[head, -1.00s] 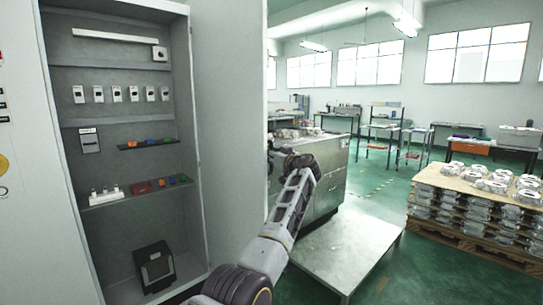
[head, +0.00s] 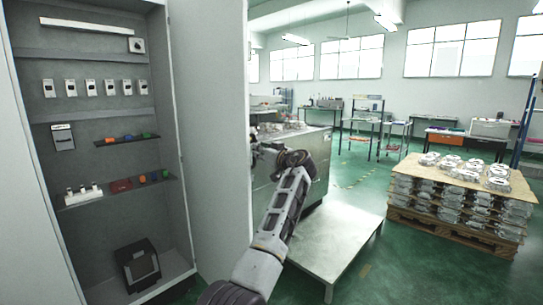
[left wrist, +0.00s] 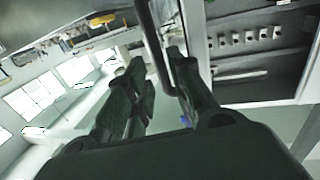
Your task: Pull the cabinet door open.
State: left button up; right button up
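The grey cabinet (head: 92,112) stands at the left in the head view, its shelves exposed. Its door (head: 215,130) is swung well out from the right side of the opening. My left gripper (head: 262,152) is at the outer face of the door, near its free edge, partly hidden by my wrist. In the left wrist view, the dark bar handle (left wrist: 152,38) runs between the two separated fingers of my left gripper (left wrist: 157,62). The bar lies close to the right-hand finger; I cannot tell if they touch. My right gripper is not in view.
A low metal platform (head: 335,240) and a grey machine cabinet (head: 318,160) stand right of the door. A pallet with stacked castings (head: 455,205) is farther right. Green floor (head: 400,265) is clear between platform and pallet.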

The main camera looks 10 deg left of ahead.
pick_arm(q)
jog(key=v, duration=0.6)
jog(key=shift+d, duration=0.25)
jog(key=shift+s, duration=0.15)
